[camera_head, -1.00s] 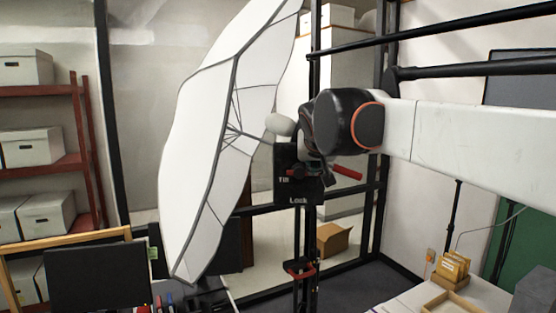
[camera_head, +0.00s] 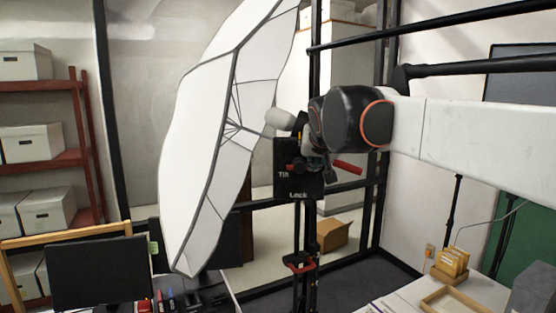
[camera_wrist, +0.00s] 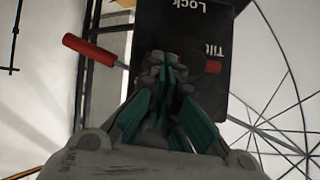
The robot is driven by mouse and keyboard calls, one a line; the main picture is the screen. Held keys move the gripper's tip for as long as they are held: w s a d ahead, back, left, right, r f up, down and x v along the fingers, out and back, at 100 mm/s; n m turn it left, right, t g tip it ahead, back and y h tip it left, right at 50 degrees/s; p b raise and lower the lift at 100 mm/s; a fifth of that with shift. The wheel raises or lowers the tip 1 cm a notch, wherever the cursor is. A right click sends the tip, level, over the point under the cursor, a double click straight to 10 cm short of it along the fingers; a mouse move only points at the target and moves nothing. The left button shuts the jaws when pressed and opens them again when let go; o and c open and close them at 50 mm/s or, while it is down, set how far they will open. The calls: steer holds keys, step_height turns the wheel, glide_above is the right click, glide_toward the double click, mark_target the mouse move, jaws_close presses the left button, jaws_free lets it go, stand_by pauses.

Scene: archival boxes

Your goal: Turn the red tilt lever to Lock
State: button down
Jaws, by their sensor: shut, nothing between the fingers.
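The red lever handle (camera_head: 348,167) sticks out to the right of a black plate (camera_head: 290,184) and slopes slightly down. The plate bears "Tilt" at its left and "Lock" near its bottom edge. In the wrist view the handle (camera_wrist: 88,48) points to the left, and the plate (camera_wrist: 180,30) appears upside down. A dark red round part (camera_wrist: 213,67) shows by "Tilt". My gripper (camera_wrist: 165,72) is shut and empty in front of the plate, between handle and round part. It hides the lever's middle, and I cannot tell whether it touches it. In the head view my gripper (camera_head: 314,161) is partly hidden.
A large white umbrella (camera_head: 205,130) stands close on the left of the plate. Black frame bars (camera_head: 372,215) rise behind. A monitor (camera_head: 97,272) is at lower left, and a table with a wooden tray (camera_head: 455,303) is at lower right.

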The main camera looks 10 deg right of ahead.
steer(key=shift+s+d+f+m+t+y, duration=0.1)
steer(key=shift+d+f+m+t+y, duration=0.2)
steer(key=shift+m+y, duration=0.25)
steer(key=shift+d+f+m+t+y+b, duration=0.15)
steer(key=shift+f+m+t+y+b, duration=0.3)
steer(key=shift+f+m+y, duration=0.4)
steer(key=shift+d+f+m+t+y+b, duration=0.1)
steer(key=shift+f+m+t+y+b, duration=0.15)
steer(key=shift+f+m+y+b, duration=0.5)
steer(key=shift+a+f+m+t+y+b, duration=0.1)
steer(key=shift+f+m+t+y+b, duration=0.15)
steer(key=shift+m+y, duration=0.3)
steer(key=shift+a+f+m+t+y+b, duration=0.1)
steer(key=shift+f+m+t+y+b, duration=0.1)
steer(key=shift+m+t+y, duration=0.25)
steer(key=shift+a+f+m+t+y+b, duration=0.15)
steer(key=shift+f+m+t+y+b, duration=0.15)
steer(key=shift+m, duration=0.35)
steer(key=shift+a+f+m+t+y+b, duration=0.2)
steer(key=shift+m+y+b, duration=0.15)
steer(key=shift+m, duration=0.25)
steer(key=shift+a+f, duration=0.15)
steer(key=shift+f, duration=0.1)
